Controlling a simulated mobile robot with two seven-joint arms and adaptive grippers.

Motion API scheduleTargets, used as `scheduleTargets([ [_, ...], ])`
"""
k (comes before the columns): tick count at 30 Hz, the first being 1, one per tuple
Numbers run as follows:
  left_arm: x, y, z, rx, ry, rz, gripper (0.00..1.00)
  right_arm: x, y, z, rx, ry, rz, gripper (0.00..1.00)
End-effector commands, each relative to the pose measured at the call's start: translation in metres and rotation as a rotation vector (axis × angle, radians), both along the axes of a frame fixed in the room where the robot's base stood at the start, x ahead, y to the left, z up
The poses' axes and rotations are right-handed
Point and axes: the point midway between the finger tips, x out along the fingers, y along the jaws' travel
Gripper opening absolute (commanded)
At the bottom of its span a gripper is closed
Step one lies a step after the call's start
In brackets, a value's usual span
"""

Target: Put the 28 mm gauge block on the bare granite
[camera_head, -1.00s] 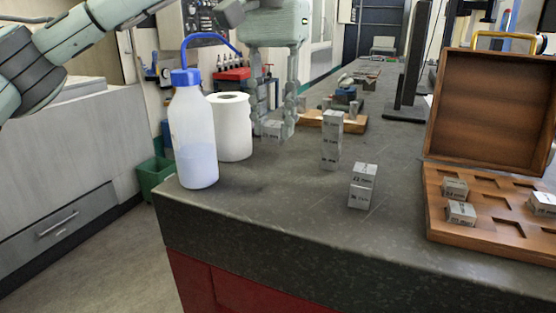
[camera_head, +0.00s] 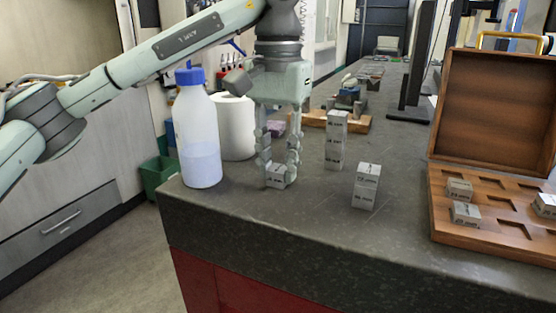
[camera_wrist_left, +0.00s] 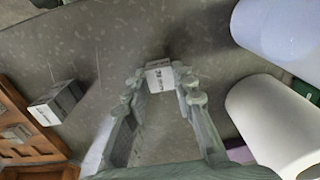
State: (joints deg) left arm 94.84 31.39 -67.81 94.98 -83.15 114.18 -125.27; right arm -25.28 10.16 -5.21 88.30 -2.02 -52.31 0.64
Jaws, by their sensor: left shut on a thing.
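My left gripper (camera_head: 278,180) is shut on a small grey gauge block (camera_head: 276,172), low over the bare granite top (camera_head: 290,225) beside the wash bottle. The same block shows between the fingertips in the left wrist view (camera_wrist_left: 159,76). Its printed size is too small to read, and I cannot tell if it touches the granite. My right gripper is not in view.
A wash bottle (camera_head: 199,140) and a white paper roll (camera_head: 236,130) stand left of my gripper. An open wooden case (camera_head: 470,238) with gauge blocks in some recesses lies at the right. A wooden board with parts (camera_head: 355,124) is farther back. Bare granite lies in front.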

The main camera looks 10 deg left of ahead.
Motion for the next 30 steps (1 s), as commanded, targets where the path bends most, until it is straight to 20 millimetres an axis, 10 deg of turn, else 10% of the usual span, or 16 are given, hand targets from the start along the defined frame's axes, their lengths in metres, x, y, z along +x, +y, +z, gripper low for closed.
scheduleTargets([
  [1, 0.000, 0.000, -0.001, 0.000, -0.001, 0.000, 0.00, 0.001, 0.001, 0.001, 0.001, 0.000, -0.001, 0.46],
  [2, 0.000, 0.000, -0.001, 0.000, 0.000, 0.000, 0.26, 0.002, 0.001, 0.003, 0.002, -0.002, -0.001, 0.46],
  [7, 0.000, 0.000, -0.001, 0.000, 0.000, 0.000, 0.46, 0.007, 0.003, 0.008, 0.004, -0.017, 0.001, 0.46],
  [19, 0.000, 0.000, 0.005, 0.000, -0.002, 0.000, 0.46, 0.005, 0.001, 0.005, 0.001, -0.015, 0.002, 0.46],
  [30, 0.001, 0.000, 0.082, 0.000, -0.006, 0.002, 0.46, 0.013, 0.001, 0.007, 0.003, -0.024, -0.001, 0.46],
])
